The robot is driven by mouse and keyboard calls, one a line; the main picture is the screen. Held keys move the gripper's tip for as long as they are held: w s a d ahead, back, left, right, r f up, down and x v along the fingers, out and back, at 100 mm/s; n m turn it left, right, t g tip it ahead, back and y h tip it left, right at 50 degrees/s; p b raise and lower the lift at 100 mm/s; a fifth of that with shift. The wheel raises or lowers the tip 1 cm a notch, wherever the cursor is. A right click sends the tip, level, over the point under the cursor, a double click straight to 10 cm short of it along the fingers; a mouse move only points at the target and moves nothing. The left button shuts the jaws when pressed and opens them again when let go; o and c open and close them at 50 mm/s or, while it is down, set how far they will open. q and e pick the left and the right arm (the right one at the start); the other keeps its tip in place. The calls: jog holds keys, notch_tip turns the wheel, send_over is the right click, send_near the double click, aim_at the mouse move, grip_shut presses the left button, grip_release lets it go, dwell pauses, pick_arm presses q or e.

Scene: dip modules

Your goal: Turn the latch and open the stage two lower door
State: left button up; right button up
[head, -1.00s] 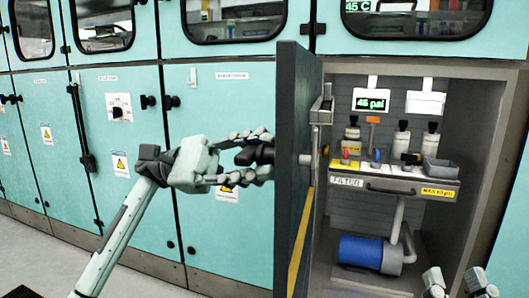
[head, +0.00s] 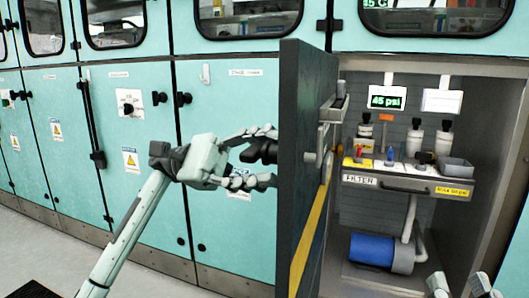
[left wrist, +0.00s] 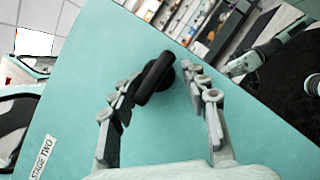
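The stage two lower door (head: 303,130) stands swung out from its cabinet, its dark inner side showing in the head view. Its teal outer face (left wrist: 75,95), labelled STAGE TWO, fills much of the left wrist view. The black latch (head: 262,151) is on that outer face. It shows as a black handle in the left wrist view (left wrist: 155,75). My left gripper (head: 262,157) is open, with its fingers on both sides of the latch; I cannot tell whether they touch it. My right gripper (head: 458,284) shows only its two spread fingertips at the lower right, open and apart from the door.
The open compartment holds a shelf (head: 410,184) with bottles, a psi display (head: 386,98) and a blue cylinder (head: 371,250) below. Closed teal cabinets (head: 50,140) line the left.

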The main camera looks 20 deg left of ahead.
pick_arm(q)
jog(key=shift+o, duration=0.5)
jog(key=shift+a, duration=0.1)
jog(key=shift+w+a, duration=0.15)
jog(key=shift+a, duration=0.15)
jog(key=v, duration=1.1)
jog(key=shift+f, duration=0.25)
jog(key=shift+a, duration=0.15)
